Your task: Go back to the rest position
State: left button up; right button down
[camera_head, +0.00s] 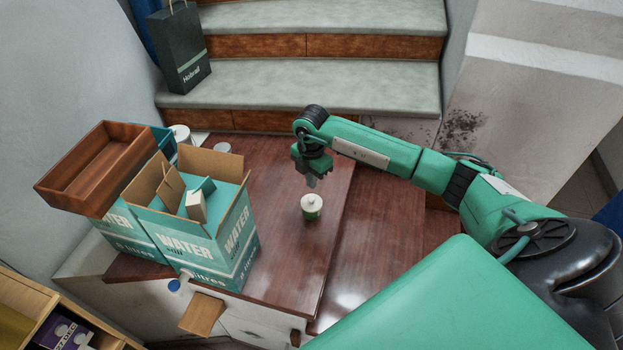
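My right arm comes in from the right over the table, and its gripper (311,181) points down above a small green-and-white can (312,206). The can stands upright on the brown table (280,262). The fingertips are close to the can's top; I cannot tell whether they touch it. The fingers are small and dark here, so their opening is unclear. My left gripper does not show.
An open water carton (210,245) with small boxes inside stands on the table's left, beside a brown wooden tray (95,168). Stairs (320,95) with a dark paper bag (180,50) rise behind. A shelf (22,305) is at lower left. The table's right side is clear.

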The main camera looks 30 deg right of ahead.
aim_at(311, 198)
jog(key=shift+f, duration=0.1)
dwell(0.6)
jog(key=shift+f+b, duration=1.65)
jog(key=shift+f, duration=0.75)
jog(key=shift+r, duration=0.15)
notch_tip(311, 198, up, 7)
jog(key=p, duration=0.5)
dwell(0.3)
